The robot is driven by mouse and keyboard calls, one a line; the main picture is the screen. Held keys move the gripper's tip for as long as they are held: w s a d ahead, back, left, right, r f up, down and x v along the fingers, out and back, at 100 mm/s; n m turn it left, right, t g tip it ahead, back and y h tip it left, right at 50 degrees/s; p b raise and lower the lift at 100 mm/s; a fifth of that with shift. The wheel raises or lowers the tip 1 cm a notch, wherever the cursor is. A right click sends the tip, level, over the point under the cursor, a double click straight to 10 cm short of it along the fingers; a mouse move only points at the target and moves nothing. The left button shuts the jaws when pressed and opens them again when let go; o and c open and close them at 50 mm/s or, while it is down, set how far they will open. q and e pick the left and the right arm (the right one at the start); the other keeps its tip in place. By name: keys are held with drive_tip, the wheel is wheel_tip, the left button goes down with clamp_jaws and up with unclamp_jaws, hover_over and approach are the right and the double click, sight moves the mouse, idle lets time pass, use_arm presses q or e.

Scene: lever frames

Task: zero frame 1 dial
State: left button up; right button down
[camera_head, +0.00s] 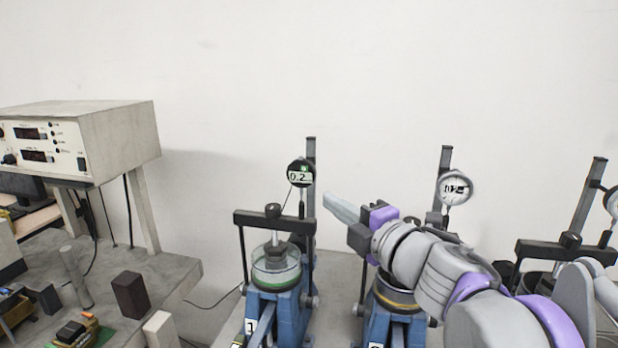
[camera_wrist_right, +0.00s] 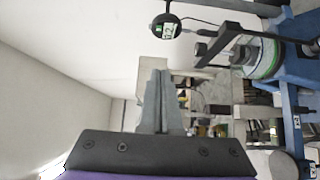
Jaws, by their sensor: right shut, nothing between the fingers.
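Frame 1 (camera_head: 278,310) is a blue lever frame with a black crossbar, a clear cell with a green ring and a "1" label. Its round black dial (camera_head: 301,173) sits on a dark post, with a green mark above a display that seems to read 0.2. In the right wrist view the dial (camera_wrist_right: 166,27) is turned sideways at the top, beyond the fingertips. My right gripper (camera_head: 342,207) is shut and empty, right of the dial and lower, apart from it. Its closed fingers show in the wrist view (camera_wrist_right: 158,98). My left gripper is not in view.
A second lever frame with a white-faced dial (camera_head: 455,187) stands behind my right arm, partly hidden. A third frame (camera_head: 588,205) is at the right edge. An instrument box (camera_head: 120,140) stands at left above a grey bench (camera_head: 175,268) with blocks. The wall behind is bare.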

drive_tip(key=shift+w, duration=0.1)
drive_tip(key=p, duration=0.2)
approach(304, 168)
drive_tip(key=x, duration=0.4)
drive_tip(key=a+x, duration=0.1)
drive_tip(key=x, duration=0.1)
drive_tip(key=shift+a+f, duration=0.1)
drive_tip(key=shift+f, duration=0.2)
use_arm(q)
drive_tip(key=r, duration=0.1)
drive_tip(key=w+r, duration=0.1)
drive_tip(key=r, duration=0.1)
use_arm(e)
drive_tip(key=shift+w+f, duration=0.1)
drive_tip(key=shift+w, duration=0.05)
